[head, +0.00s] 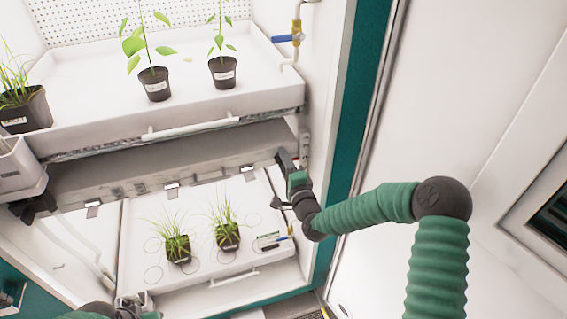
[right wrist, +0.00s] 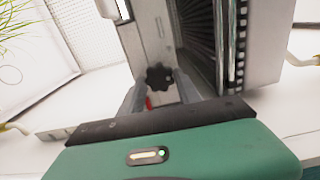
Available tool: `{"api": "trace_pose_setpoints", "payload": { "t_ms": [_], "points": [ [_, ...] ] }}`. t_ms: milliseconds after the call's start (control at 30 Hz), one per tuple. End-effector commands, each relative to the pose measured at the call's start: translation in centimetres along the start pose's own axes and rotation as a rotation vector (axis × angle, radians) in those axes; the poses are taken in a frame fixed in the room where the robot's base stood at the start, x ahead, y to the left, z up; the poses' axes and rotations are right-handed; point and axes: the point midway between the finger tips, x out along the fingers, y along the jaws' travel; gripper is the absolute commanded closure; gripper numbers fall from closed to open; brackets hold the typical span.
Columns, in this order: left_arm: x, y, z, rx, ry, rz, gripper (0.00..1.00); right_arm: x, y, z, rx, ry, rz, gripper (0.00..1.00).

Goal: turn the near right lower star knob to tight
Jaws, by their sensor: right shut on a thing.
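The near right lower star knob (right wrist: 160,77) is black and lobed. In the right wrist view it sits on a pale upright post, between the two grey fingers of my right gripper (right wrist: 159,88). The fingers are shut on it, one at each side. In the head view my right gripper (head: 285,158) is at the right end of the grey shelf beam (head: 165,165), and it hides the knob there. A part of my left arm shows at the bottom left of the head view, with what may be my left gripper (head: 134,299); its fingers are unclear.
An upper white tray (head: 222,120) holds potted plants above the beam. A lower white tray (head: 190,272) holds two grassy pots. A blue-handled valve (head: 288,38) is on the right wall. A teal door frame (head: 348,140) stands close right of my right gripper.

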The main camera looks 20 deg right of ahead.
Motion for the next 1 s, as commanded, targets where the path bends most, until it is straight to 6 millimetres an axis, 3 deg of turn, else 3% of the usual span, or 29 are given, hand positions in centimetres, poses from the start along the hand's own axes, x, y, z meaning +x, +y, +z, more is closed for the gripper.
{"api": "trace_pose_setpoints", "payload": {
  "t_ms": [200,233,400,767,867,1000],
  "points": [
    [0.0,0.0,0.0,0.000,0.000,0.000,0.64,-0.1,0.5,-0.2,0.003,0.004,0.011,1.00],
    [0.0,0.0,0.0,0.000,0.000,0.000,0.64,-0.1,0.5,-0.2,0.003,0.004,0.011,0.59],
    [0.0,0.0,0.0,0.000,0.000,0.000,0.64,-0.1,0.4,-0.2,0.002,0.003,0.008,0.39],
    [0.0,0.0,0.0,0.000,0.000,0.000,0.64,-0.7,0.2,-0.1,0.000,0.001,0.004,0.39],
    [0.1,0.0,0.0,0.000,0.000,0.000,0.64,-2.3,0.2,-0.1,-0.001,0.000,0.005,0.39],
    [0.2,0.0,0.1,0.000,0.000,0.000,0.64,-6.2,0.3,-0.1,0.001,0.001,0.007,0.39]
  ]
}}
